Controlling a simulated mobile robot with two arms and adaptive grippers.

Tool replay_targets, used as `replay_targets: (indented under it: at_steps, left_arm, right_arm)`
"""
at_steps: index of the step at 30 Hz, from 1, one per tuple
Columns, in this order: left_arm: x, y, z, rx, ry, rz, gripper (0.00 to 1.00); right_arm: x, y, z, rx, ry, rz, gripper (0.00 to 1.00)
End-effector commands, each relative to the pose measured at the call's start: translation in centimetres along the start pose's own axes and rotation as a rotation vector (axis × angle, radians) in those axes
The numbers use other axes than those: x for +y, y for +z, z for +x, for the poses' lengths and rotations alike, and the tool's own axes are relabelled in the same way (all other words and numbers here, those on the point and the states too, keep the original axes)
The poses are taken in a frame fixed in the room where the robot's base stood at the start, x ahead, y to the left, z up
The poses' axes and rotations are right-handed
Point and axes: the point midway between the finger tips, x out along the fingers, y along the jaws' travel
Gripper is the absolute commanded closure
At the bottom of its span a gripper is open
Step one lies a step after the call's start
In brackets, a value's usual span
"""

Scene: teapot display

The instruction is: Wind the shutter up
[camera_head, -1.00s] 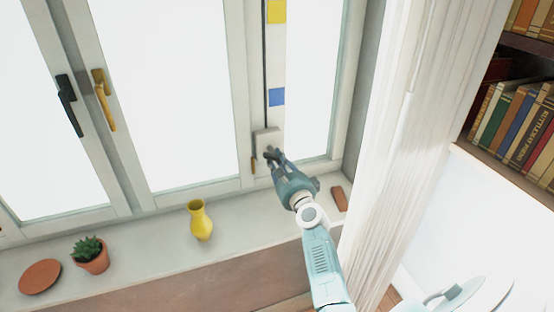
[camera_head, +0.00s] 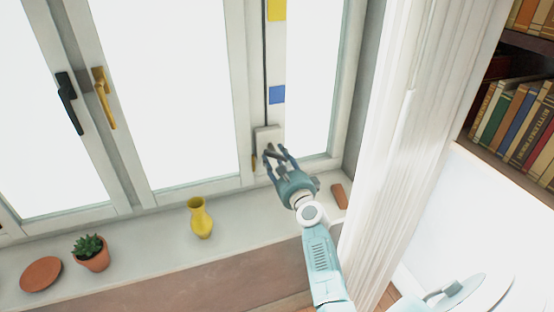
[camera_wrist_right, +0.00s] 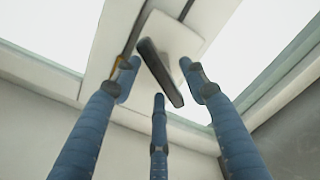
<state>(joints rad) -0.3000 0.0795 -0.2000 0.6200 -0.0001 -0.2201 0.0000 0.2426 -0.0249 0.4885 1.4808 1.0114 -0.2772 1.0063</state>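The winder (camera_head: 267,134) is a pale box low on the window post, with a dark cord (camera_head: 264,70) running up from it. It also shows in the right wrist view (camera_wrist_right: 174,38). Its dark crank handle (camera_wrist_right: 160,72) slants down from the box. My right gripper (camera_head: 278,155) is at the winder with its fingers spread. In the wrist view the blue fingers (camera_wrist_right: 157,82) stand apart around the crank handle, with gaps visible; none clearly grips it. A pale strip beside the cord bears a yellow square (camera_head: 276,10) and a blue square (camera_head: 277,95). My left gripper is out of view.
The sill (camera_head: 140,235) below carries a yellow vase (camera_head: 200,219), a potted succulent (camera_head: 91,255), a terracotta dish (camera_head: 41,274) and a small reddish-brown block (camera_head: 339,196). A white curtain (camera_head: 420,130) hangs right of my arm. Window handles (camera_head: 104,97) stick out at left.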

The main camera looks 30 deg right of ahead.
Motion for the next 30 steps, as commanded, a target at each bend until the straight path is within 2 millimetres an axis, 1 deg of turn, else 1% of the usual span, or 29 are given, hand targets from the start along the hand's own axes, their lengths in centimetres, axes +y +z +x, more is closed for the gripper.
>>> replay_targets:
  at_steps: [4, 7, 11, 15, 18, 21, 25, 30]
  left_arm:
    - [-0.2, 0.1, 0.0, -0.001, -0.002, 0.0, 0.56]
    - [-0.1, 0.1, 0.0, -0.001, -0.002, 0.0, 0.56]
    - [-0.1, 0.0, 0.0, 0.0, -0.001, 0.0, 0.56]
    - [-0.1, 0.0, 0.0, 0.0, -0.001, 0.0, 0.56]
    - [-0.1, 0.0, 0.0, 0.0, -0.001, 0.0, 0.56]
    - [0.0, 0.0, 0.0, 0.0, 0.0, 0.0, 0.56]
    - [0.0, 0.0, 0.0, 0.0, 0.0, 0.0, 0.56]
    - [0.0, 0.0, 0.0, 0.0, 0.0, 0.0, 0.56]
  right_arm:
    - [-0.1, 0.0, -0.3, -0.001, -0.002, 0.0, 0.57]
    - [0.0, 0.0, -1.5, 0.0, -0.001, 0.0, 0.57]
    - [0.1, 0.0, -4.0, 0.001, 0.0, 0.0, 0.57]
    - [0.1, -0.1, -7.2, 0.002, 0.0, 0.0, 0.57]
    - [0.1, -0.1, -9.1, 0.002, 0.001, -0.001, 0.57]
    - [0.1, -0.1, -10.6, 0.002, 0.002, -0.001, 0.57]
    - [0.1, -0.1, -11.7, 0.001, 0.001, 0.0, 0.57]
    - [0.0, 0.0, -12.0, 0.0, -0.001, 0.001, 0.57]
